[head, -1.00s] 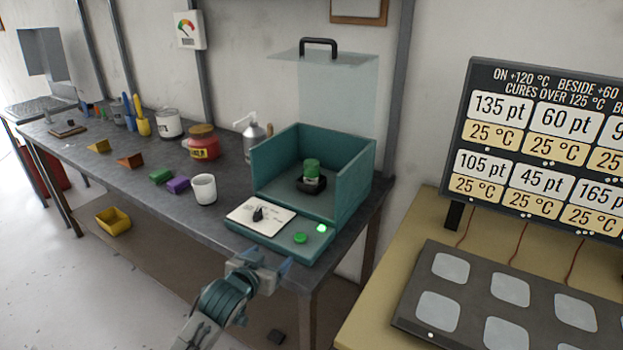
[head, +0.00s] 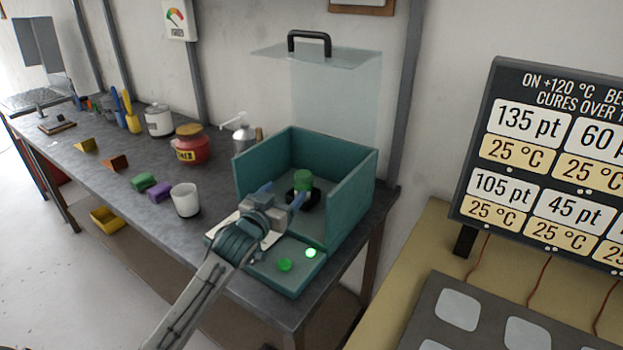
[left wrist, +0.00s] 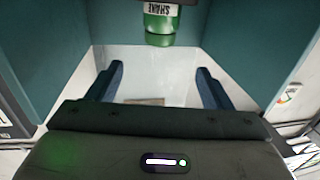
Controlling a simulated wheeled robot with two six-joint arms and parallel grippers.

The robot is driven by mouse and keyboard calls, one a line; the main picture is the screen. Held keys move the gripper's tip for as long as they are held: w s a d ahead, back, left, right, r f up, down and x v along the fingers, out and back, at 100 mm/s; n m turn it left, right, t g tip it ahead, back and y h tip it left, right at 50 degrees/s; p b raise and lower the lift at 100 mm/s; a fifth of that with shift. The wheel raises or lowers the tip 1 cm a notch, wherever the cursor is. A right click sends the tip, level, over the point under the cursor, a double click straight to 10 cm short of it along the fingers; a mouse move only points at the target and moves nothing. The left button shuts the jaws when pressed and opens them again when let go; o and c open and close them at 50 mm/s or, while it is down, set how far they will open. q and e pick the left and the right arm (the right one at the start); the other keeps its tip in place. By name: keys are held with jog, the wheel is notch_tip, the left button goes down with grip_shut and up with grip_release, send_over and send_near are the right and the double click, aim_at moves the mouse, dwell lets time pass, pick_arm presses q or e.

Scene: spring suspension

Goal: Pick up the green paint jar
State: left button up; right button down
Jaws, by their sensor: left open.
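The green paint jar (head: 303,181) stands on a black holder (head: 311,200) inside the teal open-fronted box (head: 350,200). In the left wrist view the jar (left wrist: 160,27), with a white label reading "SHAKE", shows at the top, beyond my fingertips. My left gripper (head: 283,192) is open and empty at the front of the box, with its fingers pointing in toward the jar. The fingers also show in the left wrist view (left wrist: 160,75), spread apart with nothing between them. My right gripper is not in view.
A clear raised lid with a black handle (head: 309,40) stands above the box. A front panel has a green button (head: 285,265) and a lit green lamp (head: 311,253).

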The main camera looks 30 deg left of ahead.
aim_at(302, 175)
pick_arm(q)
jog(key=w+p, duration=0.3)
jog(key=w, duration=0.7)
jog(key=shift+w+f, duration=0.15)
jog(key=shift+f, duration=0.05)
jog(key=shift+w+f, duration=0.15)
jog(key=shift+w, duration=0.3)
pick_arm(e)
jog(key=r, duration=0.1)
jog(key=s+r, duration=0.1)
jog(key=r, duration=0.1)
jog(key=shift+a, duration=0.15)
pick_arm(q)
jog(key=shift+s, duration=0.1)
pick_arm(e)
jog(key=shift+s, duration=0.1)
